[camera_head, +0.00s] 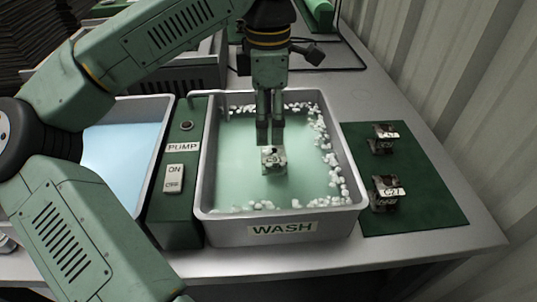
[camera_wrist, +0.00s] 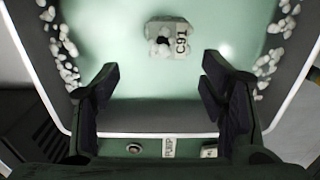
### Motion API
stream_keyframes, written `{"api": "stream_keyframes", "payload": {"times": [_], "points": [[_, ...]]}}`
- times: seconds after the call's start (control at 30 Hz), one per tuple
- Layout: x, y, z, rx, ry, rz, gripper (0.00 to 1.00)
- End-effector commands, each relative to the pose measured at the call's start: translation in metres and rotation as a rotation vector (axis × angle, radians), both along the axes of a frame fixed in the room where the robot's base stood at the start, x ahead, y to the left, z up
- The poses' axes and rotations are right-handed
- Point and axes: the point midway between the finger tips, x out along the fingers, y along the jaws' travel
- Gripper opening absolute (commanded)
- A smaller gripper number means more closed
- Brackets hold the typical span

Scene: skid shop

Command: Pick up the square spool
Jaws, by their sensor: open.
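The square spool (camera_head: 273,160) is a small pale grey block with a printed label, sitting in the greenish liquid of the wash tray (camera_head: 280,233). In the wrist view the spool (camera_wrist: 167,40) shows a dark centre and a label that seems to read C91. My gripper (camera_head: 269,138) points down over the tray, just above and behind the spool in the head view. In the wrist view my gripper (camera_wrist: 160,72) has its dark fingers wide apart with nothing between them. The spool lies beyond the fingertips, towards the top of that picture. Contact is not visible.
White foam lumps (camera_head: 325,150) line the tray walls. Two dark labelled parts (camera_head: 383,138) (camera_head: 387,193) stand on a green mat (camera_head: 425,190) at right. A green pump box (camera_head: 177,215) with a switch and a blue-filled tray (camera_head: 122,165) are at left. A corrugated wall (camera_head: 450,80) bounds the right.

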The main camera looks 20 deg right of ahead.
Motion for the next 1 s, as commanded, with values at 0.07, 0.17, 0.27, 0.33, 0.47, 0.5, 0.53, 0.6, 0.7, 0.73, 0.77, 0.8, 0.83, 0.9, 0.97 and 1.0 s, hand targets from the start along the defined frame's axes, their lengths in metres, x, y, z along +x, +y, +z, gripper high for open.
{"api": "stream_keyframes", "payload": {"times": [0.07,0.17,0.27,0.33,0.47,0.5,0.53,0.6,0.7,0.73,0.77,0.8,0.83,0.9,0.97,1.0], "points": [[-0.001,0.000,-0.016,0.000,0.003,-0.002,0.65],[-0.001,0.000,-0.030,-0.002,0.004,-0.002,0.65],[-0.001,-0.001,-0.040,-0.001,0.002,-0.002,0.65],[-0.002,-0.001,-0.043,-0.003,0.002,-0.002,0.65],[-0.006,-0.004,-0.056,-0.002,0.003,-0.003,0.65],[-0.008,-0.005,-0.062,-0.002,0.005,-0.004,0.65],[-0.009,-0.006,-0.067,-0.003,0.005,-0.005,0.65],[-0.011,-0.008,-0.078,-0.003,0.004,-0.002,0.65],[-0.011,-0.007,-0.089,-0.003,0.003,-0.001,0.65],[-0.011,-0.007,-0.091,-0.003,0.003,-0.001,0.65],[-0.011,-0.007,-0.093,-0.003,0.003,-0.001,0.65],[-0.011,-0.007,-0.094,-0.003,0.003,-0.001,0.65],[-0.010,-0.007,-0.095,-0.004,0.002,-0.001,0.65],[-0.010,-0.007,-0.095,-0.004,0.002,-0.001,0.65],[-0.010,-0.007,-0.095,-0.004,0.002,-0.001,0.65],[-0.010,-0.007,-0.095,-0.004,0.002,-0.001,0.65]]}}
